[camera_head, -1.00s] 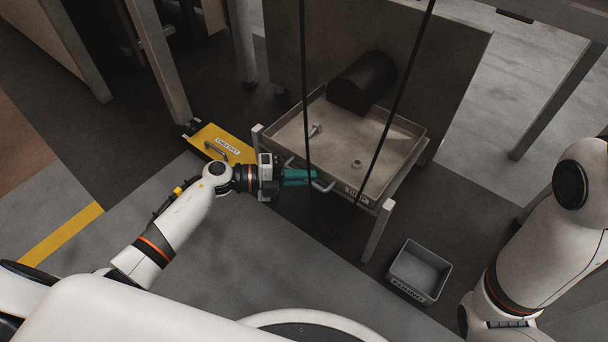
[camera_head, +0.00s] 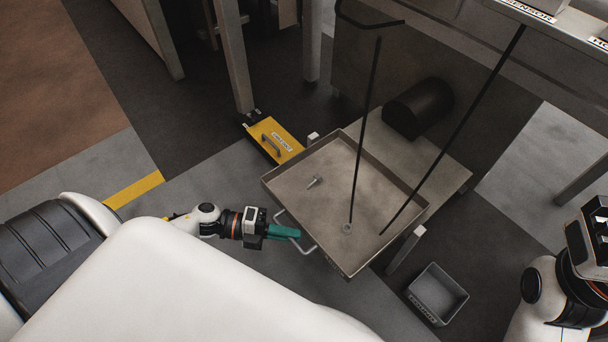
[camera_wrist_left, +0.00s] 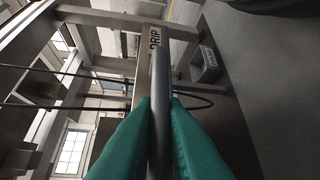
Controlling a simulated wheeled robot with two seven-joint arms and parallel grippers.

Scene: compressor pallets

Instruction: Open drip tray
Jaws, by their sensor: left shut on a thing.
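The drip tray (camera_head: 330,220) is a shallow grey-beige tray, pulled partly out from its frame toward me in the head view. A bolt (camera_head: 314,182) and a ring-shaped nut (camera_head: 347,228) lie in it. Its bar handle (camera_head: 306,249) is on the near side. My left gripper (camera_head: 296,233) has teal fingers and is shut on the handle. The left wrist view shows the handle (camera_wrist_left: 160,85) between both fingers (camera_wrist_left: 158,125), with the DRIP label beside it. My right gripper (camera_head: 600,235) is at the right edge, partly cut off; its jaws are unclear.
A yellow panel with a handle (camera_head: 275,139) lies left of the tray. A small grey bin (camera_head: 437,294) stands on the floor at right. A frame post (camera_head: 405,250) rises beside the tray. A dark cylinder (camera_head: 418,107) sits behind. Two dark thin lines cross above the tray.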

